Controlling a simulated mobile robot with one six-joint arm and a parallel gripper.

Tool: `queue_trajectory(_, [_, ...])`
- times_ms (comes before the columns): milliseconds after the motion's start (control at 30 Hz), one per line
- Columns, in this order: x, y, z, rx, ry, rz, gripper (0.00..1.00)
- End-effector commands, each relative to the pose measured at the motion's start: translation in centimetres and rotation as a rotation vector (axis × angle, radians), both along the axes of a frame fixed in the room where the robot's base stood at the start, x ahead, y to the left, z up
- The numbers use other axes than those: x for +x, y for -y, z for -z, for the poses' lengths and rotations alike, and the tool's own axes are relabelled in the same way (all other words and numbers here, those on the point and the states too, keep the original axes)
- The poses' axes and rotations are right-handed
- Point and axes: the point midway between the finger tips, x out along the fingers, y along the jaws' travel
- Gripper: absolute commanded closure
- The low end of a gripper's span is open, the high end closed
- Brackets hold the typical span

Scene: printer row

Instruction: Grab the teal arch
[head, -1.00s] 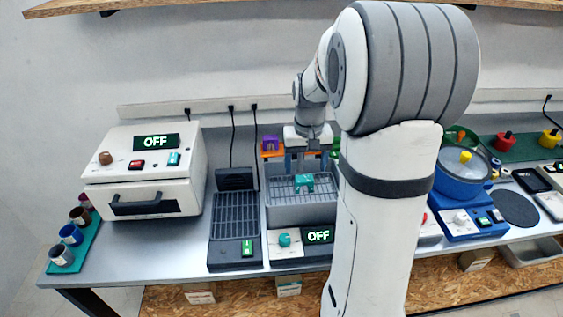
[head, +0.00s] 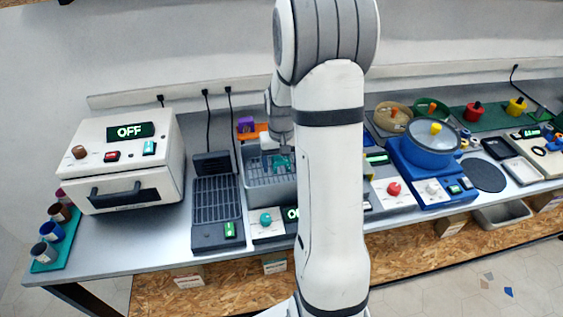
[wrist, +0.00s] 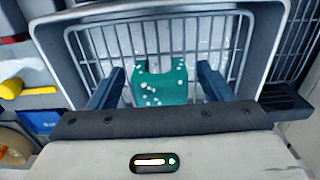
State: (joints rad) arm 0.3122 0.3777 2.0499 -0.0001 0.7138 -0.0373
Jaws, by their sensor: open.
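The teal arch (wrist: 162,82), dotted with white specks, sits in the wire basket of a grey tank (wrist: 72,45). In the wrist view it stands between the two blue fingers of my gripper (wrist: 161,80), which is open with a gap on each side of the arch. In the head view the arch (head: 285,162) is small inside the grey tank (head: 270,199), and my gripper (head: 278,158) is right at it. My arm hides the right part of the tank there. I cannot tell contact between fingers and arch.
A purple block (head: 246,124) rests on an orange tray behind the tank. A dark grated unit (head: 217,212) and a white oven-like box (head: 130,165) stand to the left. A blue pot unit (head: 430,150) stands to the right.

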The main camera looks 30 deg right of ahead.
Motion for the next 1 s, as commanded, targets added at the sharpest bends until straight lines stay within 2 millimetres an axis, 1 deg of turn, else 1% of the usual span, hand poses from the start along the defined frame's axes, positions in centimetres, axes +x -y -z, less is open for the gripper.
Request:
queue_trajectory(33, [0.0, 0.0, 0.0, 0.000, 0.000, 0.000, 0.29])
queue_trajectory(67, [0.0, 0.0, 0.0, 0.000, 0.000, 0.000, 0.31])
queue_trajectory(600, [0.0, 0.1, -0.1, 0.000, 0.000, 0.001, 0.76])
queue_trajectory(633, [0.0, 0.1, -0.1, 0.000, 0.000, 0.001, 0.76])
queue_trajectory(667, [0.0, 0.1, -0.1, 0.000, 0.000, 0.001, 0.79])
queue_trajectory(867, [0.0, 0.1, -0.3, 0.000, 0.001, 0.002, 0.79])
queue_trajectory(1000, [0.0, 0.1, -1.9, -0.001, 0.004, 0.002, 0.79])
